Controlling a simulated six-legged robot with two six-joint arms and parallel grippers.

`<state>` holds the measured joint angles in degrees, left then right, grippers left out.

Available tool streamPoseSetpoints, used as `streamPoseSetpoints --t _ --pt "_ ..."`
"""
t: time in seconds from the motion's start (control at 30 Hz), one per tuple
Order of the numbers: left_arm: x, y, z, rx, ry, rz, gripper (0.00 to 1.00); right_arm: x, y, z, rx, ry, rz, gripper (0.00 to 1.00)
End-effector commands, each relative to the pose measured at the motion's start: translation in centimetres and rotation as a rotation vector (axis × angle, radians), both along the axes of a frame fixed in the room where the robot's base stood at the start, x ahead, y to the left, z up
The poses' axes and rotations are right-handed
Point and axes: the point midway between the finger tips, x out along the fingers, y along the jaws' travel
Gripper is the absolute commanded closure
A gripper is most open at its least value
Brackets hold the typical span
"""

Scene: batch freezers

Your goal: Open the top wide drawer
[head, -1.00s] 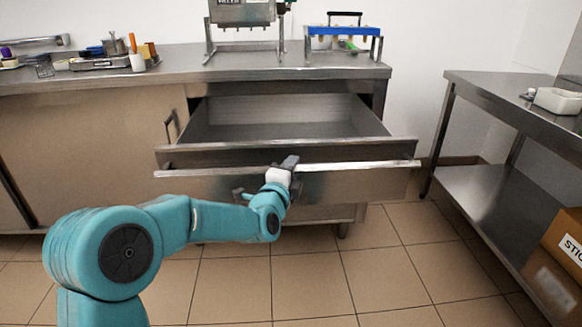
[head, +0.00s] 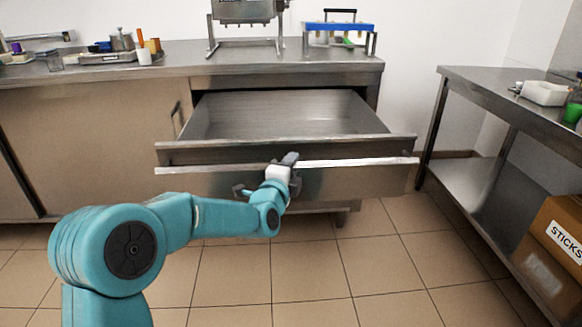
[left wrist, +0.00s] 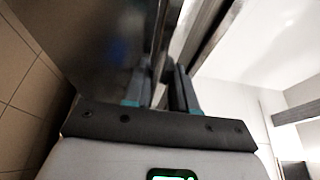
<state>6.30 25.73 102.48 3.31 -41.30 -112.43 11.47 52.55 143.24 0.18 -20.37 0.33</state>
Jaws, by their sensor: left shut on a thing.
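The top wide drawer (head: 225,183) is pulled well out from under the steel counter, and its empty inside shows from above. A long bar handle (head: 350,162) runs along its front. My left gripper (head: 290,160) is shut on this handle, left of the middle of the bar in the picture. In the left wrist view the fingers (left wrist: 165,90) close around the bar beside the dark, shiny drawer front (left wrist: 105,50). My right gripper is in neither view.
The steel counter (head: 285,66) holds a machine (head: 247,10), a blue rack (head: 340,28) and a tray of tools (head: 103,58). Tiled floor in front is clear.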

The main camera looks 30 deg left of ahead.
Motion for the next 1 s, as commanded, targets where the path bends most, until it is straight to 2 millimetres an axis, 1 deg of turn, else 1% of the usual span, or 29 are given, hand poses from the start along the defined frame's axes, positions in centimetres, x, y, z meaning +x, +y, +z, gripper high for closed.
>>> streamPoseSetpoints --t 0.23,0.27,0.3,0.33,0.57,0.67,0.77,0.87,1.0 --pt "0.1 0.0 0.1 0.0 -0.002 0.0 1.0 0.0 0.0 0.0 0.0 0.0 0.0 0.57" --pt "0.0 0.0 0.1 0.0 -0.002 0.0 0.68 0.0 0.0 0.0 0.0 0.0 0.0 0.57" --pt "0.0 0.0 0.1 0.0 -0.002 0.0 0.54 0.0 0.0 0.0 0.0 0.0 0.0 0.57" --pt "0.0 0.0 0.1 0.0 -0.002 0.0 0.53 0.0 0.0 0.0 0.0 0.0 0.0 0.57" --pt "-0.1 -0.1 0.1 0.0 -0.001 0.0 0.53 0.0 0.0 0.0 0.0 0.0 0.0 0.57" --pt "-0.5 -0.2 0.1 0.0 0.0 0.0 0.53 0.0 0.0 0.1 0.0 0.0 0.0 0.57" --pt "-1.7 -0.4 0.2 0.0 0.0 0.0 0.53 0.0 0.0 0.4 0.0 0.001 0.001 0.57" --pt "-3.7 -0.7 0.3 0.0 0.001 0.0 0.53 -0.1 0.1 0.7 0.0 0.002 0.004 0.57" --pt "-7.4 -1.2 0.3 0.0 0.0 0.0 0.53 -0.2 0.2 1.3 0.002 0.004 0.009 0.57"
